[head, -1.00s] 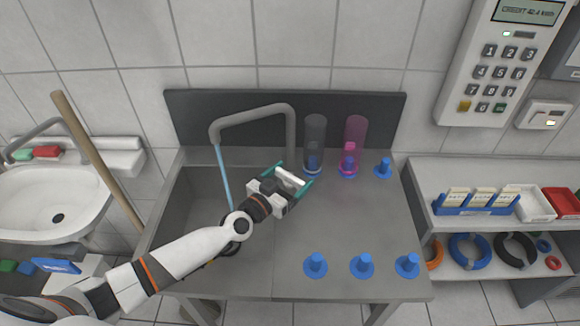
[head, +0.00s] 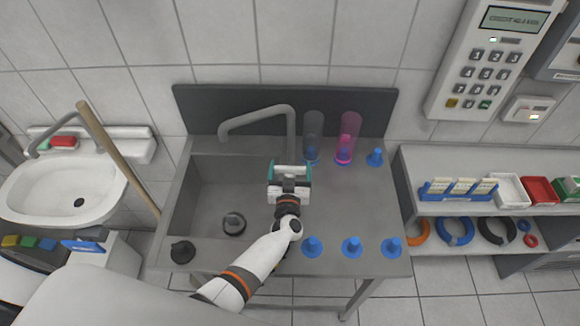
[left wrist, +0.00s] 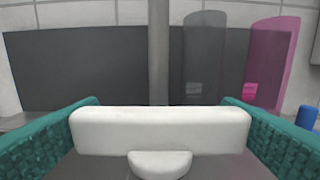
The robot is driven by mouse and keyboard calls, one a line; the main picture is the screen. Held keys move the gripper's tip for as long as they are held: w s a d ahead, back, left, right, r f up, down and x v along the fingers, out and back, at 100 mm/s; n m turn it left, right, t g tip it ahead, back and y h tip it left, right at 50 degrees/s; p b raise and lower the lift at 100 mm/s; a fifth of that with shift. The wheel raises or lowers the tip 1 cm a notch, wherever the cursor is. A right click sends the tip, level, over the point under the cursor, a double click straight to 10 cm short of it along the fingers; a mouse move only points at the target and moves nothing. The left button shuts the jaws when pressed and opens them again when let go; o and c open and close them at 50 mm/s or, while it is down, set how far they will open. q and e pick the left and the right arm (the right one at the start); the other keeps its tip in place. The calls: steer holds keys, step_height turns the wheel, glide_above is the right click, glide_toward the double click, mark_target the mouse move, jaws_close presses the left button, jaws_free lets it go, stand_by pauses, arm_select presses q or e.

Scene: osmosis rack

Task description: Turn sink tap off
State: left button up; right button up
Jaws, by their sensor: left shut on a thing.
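The grey sink tap (head: 258,117) arches from behind the counter over the sink basin (head: 205,195). No water shows under its spout. Its white handle (left wrist: 160,128) fills the middle of the left wrist view, between the teal fingers. The grey tap post (left wrist: 158,50) rises behind it. My left gripper (head: 290,168) is at the base of the tap, shut on the handle, one finger on each side. In the head view the gripper hides most of the handle. My right gripper is not in view.
A clear grey tube (head: 313,128) and a pink tube (head: 349,134) stand right of the tap. Blue stoppers (head: 352,247) line the counter's front. A black knob-like piece (head: 182,251) sits at the front-left corner. The counter's middle right is clear.

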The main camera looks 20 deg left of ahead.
arm_select(q)
steer(key=shift+y, duration=0.3)
steer(key=o, duration=0.8)
steer(key=shift+c, duration=0.2)
steer(key=shift+s+d, duration=0.15)
steer(key=shift+s, duration=0.2)
steer(key=p+v, duration=0.1)
steer(key=v, duration=1)
steer(key=shift+s+d+r, duration=0.1)
steer(key=shift+s, duration=0.05)
